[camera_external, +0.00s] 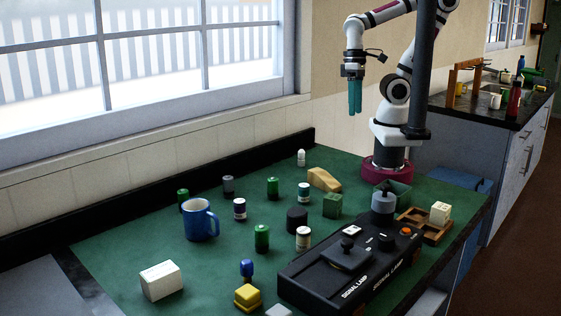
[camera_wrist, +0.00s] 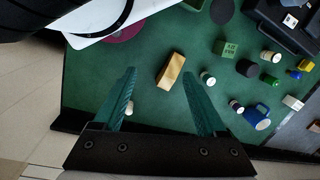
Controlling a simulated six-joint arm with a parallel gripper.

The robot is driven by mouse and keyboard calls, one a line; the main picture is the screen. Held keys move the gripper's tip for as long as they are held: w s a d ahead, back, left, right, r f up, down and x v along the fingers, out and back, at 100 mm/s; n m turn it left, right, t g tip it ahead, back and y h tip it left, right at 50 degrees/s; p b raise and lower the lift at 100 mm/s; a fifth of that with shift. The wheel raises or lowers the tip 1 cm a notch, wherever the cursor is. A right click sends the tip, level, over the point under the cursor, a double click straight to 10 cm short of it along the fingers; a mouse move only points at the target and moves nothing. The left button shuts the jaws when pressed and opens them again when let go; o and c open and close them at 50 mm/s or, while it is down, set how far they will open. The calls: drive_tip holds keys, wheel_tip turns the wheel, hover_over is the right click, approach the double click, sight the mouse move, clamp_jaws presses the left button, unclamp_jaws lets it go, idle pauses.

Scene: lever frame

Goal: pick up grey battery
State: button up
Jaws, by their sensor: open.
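The grey battery (camera_external: 228,184) is a small upright grey cylinder on the green table top, towards the back in the external view. I cannot make it out in the wrist view, where my right finger may cover it. My gripper (camera_external: 355,112) hangs high above the table near my base, well right of the battery and apart from it. Its two teal fingers point down. In the wrist view my gripper (camera_wrist: 158,73) is open, with nothing held between the fingers.
Near the grey battery stand a green battery (camera_external: 272,187), a purple-labelled bottle (camera_external: 239,208) and a blue mug (camera_external: 200,220). A yellow wedge (camera_external: 324,179) and green cube (camera_external: 332,204) lie nearer my base. A black signal-lamp box (camera_external: 315,284) fills the front right.

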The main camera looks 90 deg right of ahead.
drive_tip(key=w+d+n+g+h, duration=0.2)
drive_tip(key=w+n+h, duration=0.1)
drive_tip(key=w+n, duration=0.15)
drive_tip(key=n+t+h, duration=0.8)
drive_tip(key=n+t, duration=0.4)
drive_tip(key=n, duration=1.6)
hover_over(223, 194)
drive_tip(key=s+a, duration=1)
drive_tip(key=s, duration=0.1)
drive_tip(key=f, duration=1.6)
drive_tip(key=shift+w+d+f, duration=0.1)
drive_tip(key=shift+d+f, duration=0.1)
drive_tip(key=shift+f, duration=0.05)
drive_tip(key=x, duration=1.5)
drive_tip(key=shift+w+d+r, duration=0.1)
drive_tip(key=shift+w+d, duration=0.1)
drive_tip(key=shift+w, duration=0.1)
clamp_jaws()
